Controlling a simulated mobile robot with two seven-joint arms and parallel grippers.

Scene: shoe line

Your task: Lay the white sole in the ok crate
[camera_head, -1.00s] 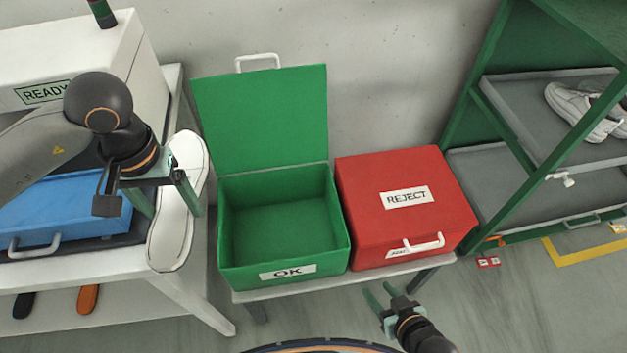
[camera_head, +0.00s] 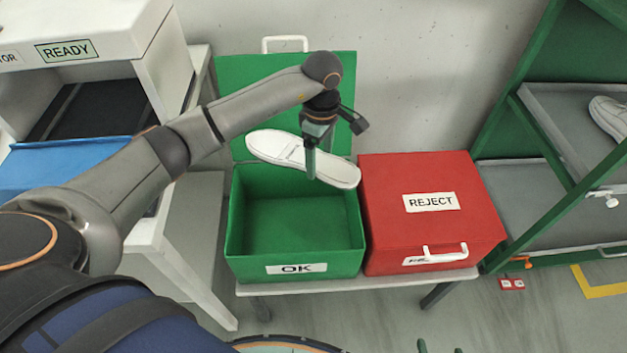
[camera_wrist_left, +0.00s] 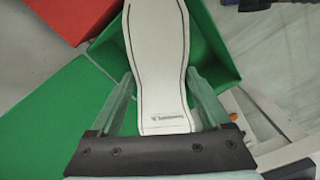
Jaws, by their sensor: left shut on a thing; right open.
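The white sole (camera_head: 275,148) is held in my left gripper (camera_head: 310,165), above the back part of the open green OK crate (camera_head: 295,268). In the left wrist view the sole (camera_wrist_left: 157,60) lies between the two fingers of the left gripper (camera_wrist_left: 165,108), with the green crate (camera_wrist_left: 215,50) beneath and beside it. The crate's lid (camera_head: 230,85) stands up at the back, and its visible inside is empty. My right gripper (camera_head: 440,346) is open and empty at the bottom edge of the head view, with only its fingertips showing.
The closed red REJECT crate (camera_head: 420,185) stands right beside the green one on the same bench. A white machine with a READY sign (camera_head: 66,50) and a blue lid (camera_head: 60,165) is at the left. A green rack with a shoe (camera_head: 608,115) is at the right.

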